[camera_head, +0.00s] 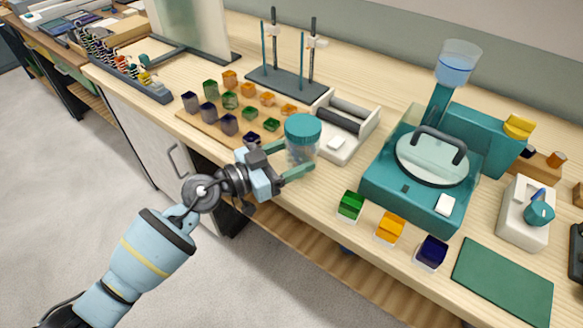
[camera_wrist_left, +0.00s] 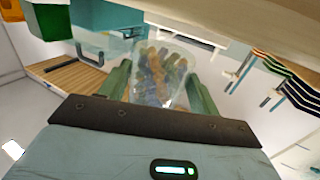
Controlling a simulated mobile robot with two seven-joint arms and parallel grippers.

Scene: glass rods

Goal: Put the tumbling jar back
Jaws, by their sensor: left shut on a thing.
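The tumbling jar is a clear jar with a teal lid (camera_head: 303,128). My left gripper (camera_head: 296,160) is shut on it near the front edge of the bench. The jar looks upright in the head view. In the left wrist view the clear jar (camera_wrist_left: 160,72) sits between the two green fingers, with brown, yellow and grey pieces inside. A white roller unit (camera_head: 343,127) with dark rollers stands just behind and right of the jar. The jar overlaps its near corner in the head view, and I cannot tell whether they touch. My right gripper is not in view.
A wooden board (camera_head: 215,130) with several coloured glass blocks lies left of the jar. A dark stand with rods (camera_head: 288,82) is behind. A teal grinding machine (camera_head: 425,165) stands to the right. Green (camera_head: 350,205), orange (camera_head: 390,226) and dark blue (camera_head: 432,251) bins line the front edge.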

